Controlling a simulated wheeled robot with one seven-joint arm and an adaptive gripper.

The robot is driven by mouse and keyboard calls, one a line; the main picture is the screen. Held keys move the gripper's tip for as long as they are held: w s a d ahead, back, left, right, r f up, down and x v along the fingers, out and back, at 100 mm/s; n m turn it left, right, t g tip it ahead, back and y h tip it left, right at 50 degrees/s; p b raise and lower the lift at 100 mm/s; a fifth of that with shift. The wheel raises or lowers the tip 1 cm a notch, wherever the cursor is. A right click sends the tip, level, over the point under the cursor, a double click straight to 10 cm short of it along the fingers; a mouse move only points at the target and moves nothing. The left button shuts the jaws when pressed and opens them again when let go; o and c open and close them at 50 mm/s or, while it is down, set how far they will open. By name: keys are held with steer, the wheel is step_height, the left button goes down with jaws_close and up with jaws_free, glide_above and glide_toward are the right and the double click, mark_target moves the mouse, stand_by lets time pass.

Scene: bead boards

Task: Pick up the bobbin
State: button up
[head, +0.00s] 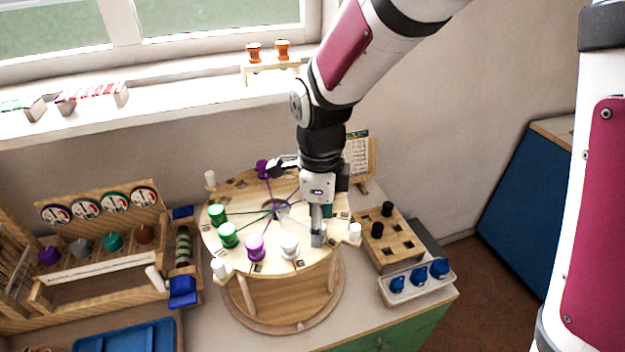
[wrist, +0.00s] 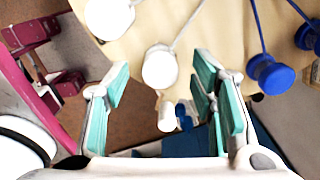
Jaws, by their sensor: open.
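Several bobbins with threads running to the centre lie on the round wooden board (head: 235,190): green (head: 228,234), purple (head: 255,247) and white (head: 289,245) at its front. My gripper (head: 317,222) points down over the board's front right, right of the white bobbin. In the wrist view my gripper (wrist: 161,72) is open, with teal-padded fingers apart. A white bobbin (wrist: 160,67) shows in the gap between the fingertips, and I cannot tell its depth. Another white bobbin (wrist: 108,15) is at upper left, and a blue bobbin (wrist: 270,75) is right of the fingers. The task names no colour.
A wooden block with holes and black pegs (head: 397,240) and a tray of blue pieces (head: 418,281) stand right of the board. A wooden rack (head: 105,270) is at left. The sill (head: 190,95) and wall are behind. My arm hides part of the board.

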steer(key=shift+f, duration=0.75)
jaws_close()
